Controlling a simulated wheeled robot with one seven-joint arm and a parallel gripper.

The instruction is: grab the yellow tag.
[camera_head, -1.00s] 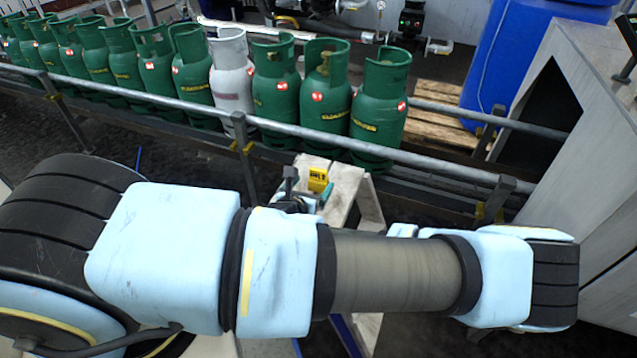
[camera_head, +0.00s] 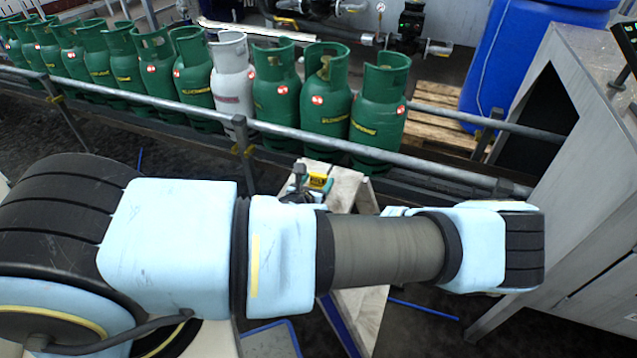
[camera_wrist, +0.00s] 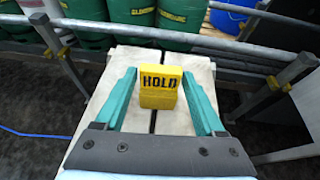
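The yellow tag (camera_wrist: 159,82) shows the word HOLD in black and stands on a pale wooden bench (camera_wrist: 132,58). In the wrist view my gripper (camera_wrist: 161,82) is open, with one teal finger on each side of the tag and a visible gap to both. No contact with the tag shows. In the head view the tag (camera_head: 318,181) is small, beyond my arm, close to my gripper (camera_head: 314,190). The lower part of the bench is partly hidden by my arm.
A metal rail (camera_head: 300,132) runs behind the bench. Beyond it stands a row of green gas cylinders (camera_head: 378,115) with one white cylinder (camera_head: 232,82). A blue barrel (camera_head: 520,60) and a grey metal cabinet (camera_head: 590,130) are at the right.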

